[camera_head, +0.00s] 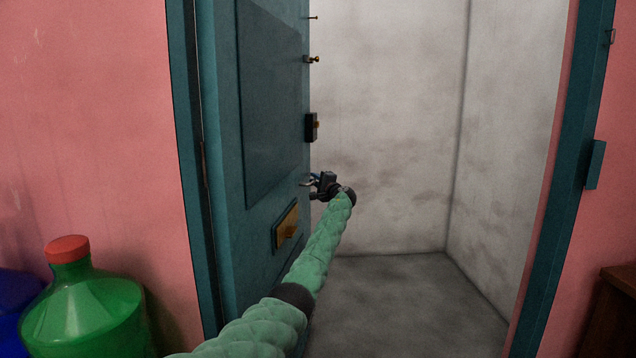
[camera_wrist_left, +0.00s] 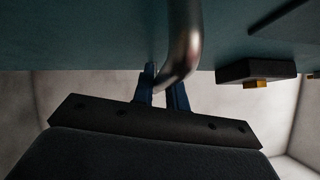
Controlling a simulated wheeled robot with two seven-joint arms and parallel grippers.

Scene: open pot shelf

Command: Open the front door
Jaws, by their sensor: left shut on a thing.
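The teal front door (camera_head: 225,150) stands open, hinged at the left of its frame, and the room behind it shows. My left gripper (camera_head: 312,182) is at the door's free edge, at the handle's height. In the left wrist view, my left gripper (camera_wrist_left: 165,92) has its blue fingers on both sides of the curved metal door handle (camera_wrist_left: 182,50), shut on it. The handle (camera_head: 305,183) shows only as a small bit in the head view. My right gripper is not in view.
A green bottle (camera_head: 90,310) with a red cap stands at the lower left, beside a blue one (camera_head: 15,300). The teal door frame (camera_head: 565,190) is on the right, with a brown piece of furniture (camera_head: 612,315) beyond it. The grey floor (camera_head: 400,300) in the doorway is clear.

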